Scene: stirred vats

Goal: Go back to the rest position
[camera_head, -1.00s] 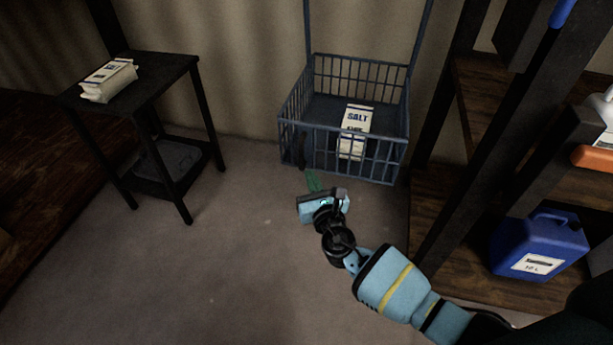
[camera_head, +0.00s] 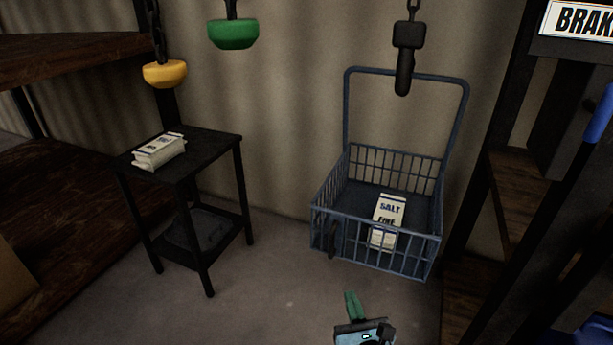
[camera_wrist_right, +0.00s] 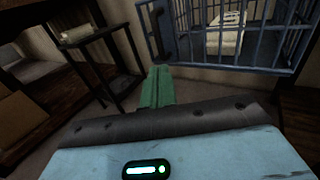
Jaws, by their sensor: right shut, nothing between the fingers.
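My right gripper (camera_head: 354,306) is at the bottom of the head view, below and in front of the blue wire basket (camera_head: 345,211). Its green fingers are together with nothing between them; they also show in the right wrist view (camera_wrist_right: 158,86). The gripper is apart from the basket. My left gripper is not in view. A white salt packet (camera_head: 389,211) leans inside the basket and also shows behind the bars in the right wrist view (camera_wrist_right: 228,32).
A black side table (camera_head: 205,146) at the left carries another white packet (camera_head: 158,151). A yellow pendant (camera_head: 165,74), a green pendant (camera_head: 233,34) and a black hook block (camera_head: 405,60) hang above. Wooden shelving (camera_head: 511,195) stands right. Floor between table and basket is clear.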

